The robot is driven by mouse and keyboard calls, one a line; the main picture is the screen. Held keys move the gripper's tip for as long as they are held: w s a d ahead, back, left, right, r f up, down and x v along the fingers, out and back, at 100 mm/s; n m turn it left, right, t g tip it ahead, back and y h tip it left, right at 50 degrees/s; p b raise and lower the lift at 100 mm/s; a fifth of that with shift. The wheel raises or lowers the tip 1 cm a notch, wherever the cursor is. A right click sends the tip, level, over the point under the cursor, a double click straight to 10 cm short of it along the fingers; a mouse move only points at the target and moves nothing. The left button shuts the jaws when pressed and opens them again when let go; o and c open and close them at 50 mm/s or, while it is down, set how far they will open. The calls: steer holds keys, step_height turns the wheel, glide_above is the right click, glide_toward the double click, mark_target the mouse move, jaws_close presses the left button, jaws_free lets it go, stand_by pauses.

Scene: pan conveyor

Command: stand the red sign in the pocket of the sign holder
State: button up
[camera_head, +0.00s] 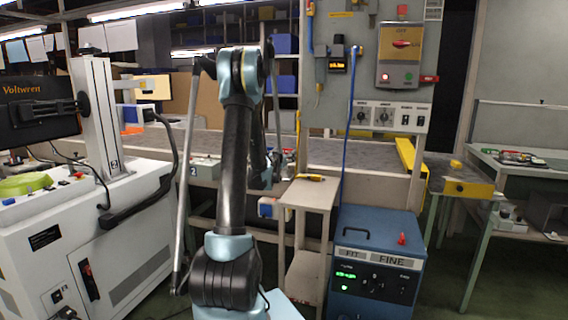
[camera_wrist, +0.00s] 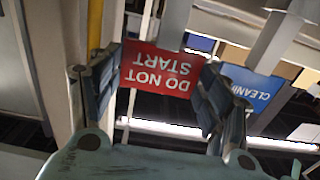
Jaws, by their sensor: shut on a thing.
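The red sign (camera_wrist: 160,71) shows in the wrist view with the words "DO NOT START" upside down in the picture. My gripper (camera_wrist: 157,88) is shut on it, with one dark padded finger at each side edge of the sign. A blue sign (camera_wrist: 254,88) reading "CLEANING" shows beyond the right finger, apart from the red sign. In the head view my own arm covers the gripper, and I cannot make out the red sign there. I cannot identify the sign holder or its pocket in either view.
In the head view the conveyor (camera_head: 345,155) runs behind my arm. A small stand (camera_head: 311,193) and a blue cabinet (camera_head: 378,240) are right of it. A control panel (camera_head: 372,75) rises above. A white machine (camera_head: 85,235) is at left, a side table (camera_head: 525,163) at right.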

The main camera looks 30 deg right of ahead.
step_height(320, 180, up, 7)
steer(key=v, duration=1.8)
steer(key=w+r, duration=0.3)
steer(key=w, duration=2.5)
steer(key=shift+a+r, duration=0.15)
steer(key=shift+a, duration=0.1)
